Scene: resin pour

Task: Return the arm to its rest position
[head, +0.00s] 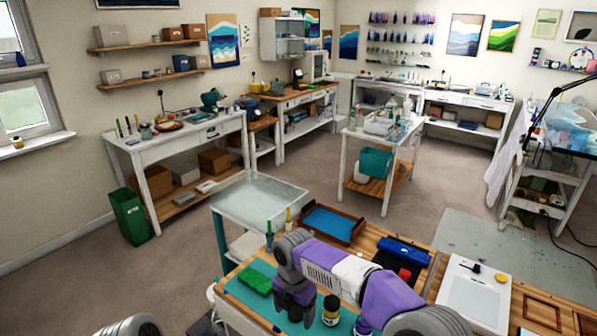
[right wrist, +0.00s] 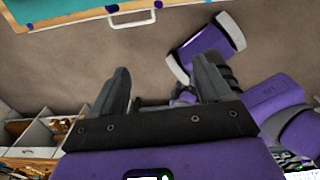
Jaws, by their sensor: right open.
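My right arm (head: 340,268) reaches in over the near workbench from the lower right of the head view. Its gripper (head: 295,304) hangs down over the teal mat (head: 235,291). In the right wrist view the two dark fingers of this gripper (right wrist: 162,88) stand wide apart with nothing between them.
The near bench holds a green block (head: 255,280), a blue tray with wooden rim (head: 347,238), a blue case (head: 403,251) and a white board (head: 452,290). A glass-topped cart (head: 258,199) stands beyond. Open floor (head: 310,175) lies between the benches. A green bin (head: 130,216) stands left.

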